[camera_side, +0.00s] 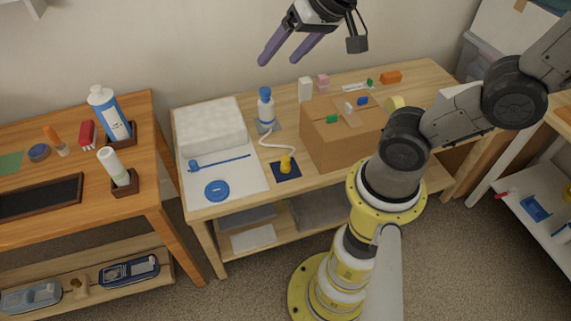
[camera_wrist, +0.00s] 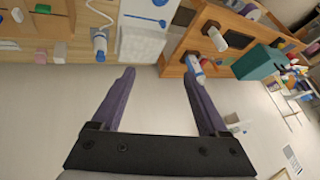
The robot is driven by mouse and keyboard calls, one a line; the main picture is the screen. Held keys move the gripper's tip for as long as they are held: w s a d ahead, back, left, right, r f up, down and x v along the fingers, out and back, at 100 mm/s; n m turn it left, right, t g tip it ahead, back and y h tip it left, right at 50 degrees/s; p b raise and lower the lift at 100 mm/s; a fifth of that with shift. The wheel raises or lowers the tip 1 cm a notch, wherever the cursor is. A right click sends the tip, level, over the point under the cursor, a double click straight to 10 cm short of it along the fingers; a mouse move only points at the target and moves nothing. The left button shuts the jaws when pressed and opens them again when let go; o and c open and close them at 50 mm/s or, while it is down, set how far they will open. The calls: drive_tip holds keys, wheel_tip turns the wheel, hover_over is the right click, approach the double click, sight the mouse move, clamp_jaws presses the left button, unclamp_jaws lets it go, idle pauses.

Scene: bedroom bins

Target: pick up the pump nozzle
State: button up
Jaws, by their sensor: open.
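My gripper (camera_side: 281,59) is open and empty, high above the back of the middle table. Its two purple fingers also show in the wrist view (camera_wrist: 159,68), with nothing between them. A blue piece with a long thin stem (camera_side: 218,162) lies on a white sheet; it also shows in the wrist view (camera_wrist: 145,18). A yellow piece (camera_side: 286,165) on a dark blue square has a white curled tube (camera_side: 277,143) running towards a blue-capped bottle (camera_side: 266,108). I cannot tell for sure which of these two pieces is the pump nozzle. My gripper is well apart from both.
A white block (camera_side: 210,124) stands behind the blue piece, and a blue disc (camera_side: 217,190) lies in front. A cardboard box (camera_side: 338,150) with small items on top stands to the right. The left table (camera_side: 90,220) holds bottles in dark holders.

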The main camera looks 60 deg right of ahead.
drive_tip(key=w+d+f+m+g, duration=0.1)
drive_tip(key=w+d+f+m, duration=0.3)
drive_tip(key=w, duration=0.4)
drive_tip(key=m+g, duration=0.6)
drive_tip(key=m, duration=0.1)
hover_over(285, 158)
wheel_tip(285, 158, down, 30)
drive_tip(key=f, duration=0.7)
drive_tip(key=shift+s+a+f, duration=0.2)
drive_tip(key=shift+f, duration=0.15)
drive_tip(key=shift+w+d+f, duration=0.1)
drive_tip(key=shift+f, duration=1.2)
drive_tip(key=shift+d+f, duration=0.1)
drive_tip(key=shift+f, duration=1.2)
clamp_jaws()
